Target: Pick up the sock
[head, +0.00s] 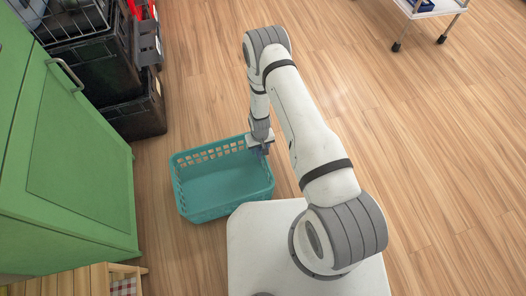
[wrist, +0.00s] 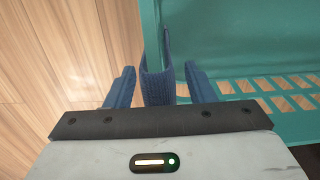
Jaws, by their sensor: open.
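The sock (wrist: 155,82) is blue and knitted. In the wrist view it appears draped over the rim of a teal basket (wrist: 222,45), between my gripper's two blue fingers. My gripper (wrist: 159,69) is open, with one finger on each side of the sock and a gap showing beside it. The fingers do not look closed on it. In the head view my gripper (head: 263,151) is low at the right rim of the basket (head: 222,210). The sock cannot be told apart from the fingers there.
The basket stands on the wood floor and its visible inside looks empty. A green cabinet (head: 80,150) stands at the left, with stacked black crates (head: 135,115) behind it. A white wheeled cart (head: 430,10) is at the far right. The floor on the right is clear.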

